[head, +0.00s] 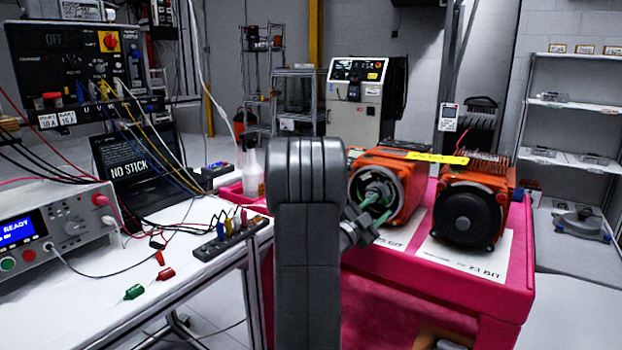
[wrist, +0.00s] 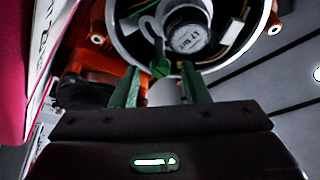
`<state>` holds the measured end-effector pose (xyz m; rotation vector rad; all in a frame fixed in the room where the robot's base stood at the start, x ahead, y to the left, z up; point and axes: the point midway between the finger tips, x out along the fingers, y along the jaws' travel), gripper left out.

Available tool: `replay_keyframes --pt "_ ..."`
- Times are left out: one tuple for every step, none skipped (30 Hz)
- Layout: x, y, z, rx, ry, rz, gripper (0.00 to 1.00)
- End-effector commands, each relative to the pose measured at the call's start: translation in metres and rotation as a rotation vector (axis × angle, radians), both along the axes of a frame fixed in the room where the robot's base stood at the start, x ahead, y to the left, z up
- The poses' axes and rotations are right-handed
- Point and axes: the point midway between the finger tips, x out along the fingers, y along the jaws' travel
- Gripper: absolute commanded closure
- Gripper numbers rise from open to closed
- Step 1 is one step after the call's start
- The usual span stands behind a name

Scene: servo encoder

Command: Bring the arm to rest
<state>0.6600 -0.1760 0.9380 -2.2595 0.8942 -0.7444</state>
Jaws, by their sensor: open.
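My arm stands upright in the middle of the head view and hides part of the cart behind it. My gripper (head: 377,206) is at the open round end of the left orange motor (head: 405,168). In the wrist view the two green fingers of my gripper (wrist: 160,86) are apart with nothing between their tips. Just beyond them is the motor's open end, with a silver round encoder (wrist: 188,30) inside a pale ring. A grey lead with a small green end (wrist: 160,68) hangs beside the encoder. I cannot tell whether the fingers touch the motor.
The pink cart (head: 440,290) also holds a second orange motor (head: 468,208) with a black round end. A white bench (head: 190,262) on the left bears a power supply (head: 55,232), a laptop (head: 140,165) and loose cables. Shelves (head: 575,150) stand at the right.

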Motion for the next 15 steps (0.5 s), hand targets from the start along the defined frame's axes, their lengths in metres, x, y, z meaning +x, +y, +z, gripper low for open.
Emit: replay_keyframes --pt "-0.004 0.007 -0.002 0.001 0.0 0.002 0.59" --pt "-0.007 0.011 -0.004 0.0 0.002 0.004 0.59" --pt "-0.011 0.016 -0.006 0.0 0.002 0.004 0.59" --pt "-0.015 0.02 -0.008 0.0 0.002 0.004 0.59" --pt "-0.018 0.025 -0.009 0.001 0.002 0.005 0.59" --pt "-0.024 0.031 -0.012 0.001 0.002 0.003 0.59" --pt "-0.028 0.035 -0.013 0.0 0.003 0.005 0.59" --pt "-0.031 0.04 -0.015 0.001 0.002 0.005 0.59" --pt "-0.036 0.046 -0.017 0.0 0.002 0.004 0.59" --pt "-0.04 0.05 -0.019 0.001 0.002 0.005 0.59" --pt "-0.044 0.055 -0.02 0.001 0.001 0.004 0.59" --pt "-0.049 0.06 -0.023 0.001 0.002 0.005 0.59" --pt "-0.052 0.065 -0.024 0.001 0.001 0.006 0.59" --pt "-0.056 0.069 -0.026 0.0 0.001 0.005 0.59" --pt "-0.061 0.075 -0.029 0.001 0.002 0.005 0.59"
